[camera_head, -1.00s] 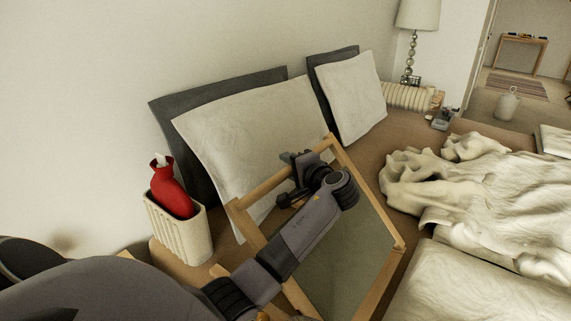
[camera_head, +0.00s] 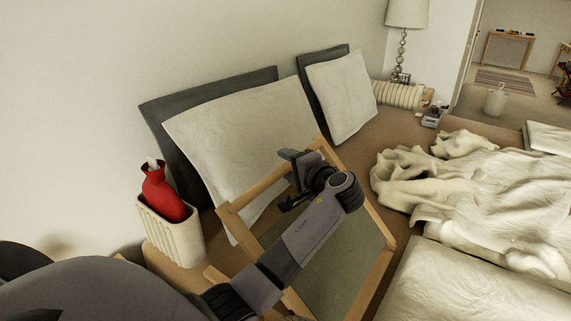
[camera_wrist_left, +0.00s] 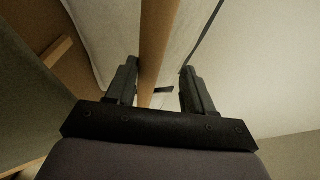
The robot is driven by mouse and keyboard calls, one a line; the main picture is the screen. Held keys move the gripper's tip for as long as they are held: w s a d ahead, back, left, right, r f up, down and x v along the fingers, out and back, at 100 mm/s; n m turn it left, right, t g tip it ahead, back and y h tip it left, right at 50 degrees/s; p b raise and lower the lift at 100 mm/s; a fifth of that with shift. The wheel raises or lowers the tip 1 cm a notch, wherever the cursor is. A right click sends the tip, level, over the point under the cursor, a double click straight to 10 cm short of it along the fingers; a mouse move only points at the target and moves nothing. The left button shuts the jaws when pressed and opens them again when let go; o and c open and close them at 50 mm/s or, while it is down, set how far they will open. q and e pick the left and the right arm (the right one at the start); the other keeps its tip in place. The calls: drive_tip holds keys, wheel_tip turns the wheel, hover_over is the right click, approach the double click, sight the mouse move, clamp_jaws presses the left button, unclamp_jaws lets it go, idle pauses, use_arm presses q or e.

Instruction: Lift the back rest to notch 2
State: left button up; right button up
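The back rest (camera_head: 380,222) is a wooden frame with a grey-green panel, lying tilted on the bed below the large white pillow. Its top rail (camera_head: 255,190) runs beneath my left gripper (camera_head: 291,178). In the left wrist view the gripper (camera_wrist_left: 160,80) is open, with a wooden bar (camera_wrist_left: 155,45) between its fingers, nearer the left finger. I cannot tell whether the bar touches that finger. My left arm hides part of the frame and panel, and the notches cannot be made out. My right gripper is not in view.
A ribbed cream container (camera_head: 172,238) with a red hot-water bottle (camera_head: 160,192) stands left of the back rest. The large white pillow (camera_head: 240,130) and a smaller one (camera_head: 342,95) lean behind. A crumpled cream blanket (camera_head: 470,195) lies to the right.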

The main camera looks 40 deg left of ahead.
use_arm(q)
drive_tip(key=v, duration=0.5)
idle(0.4)
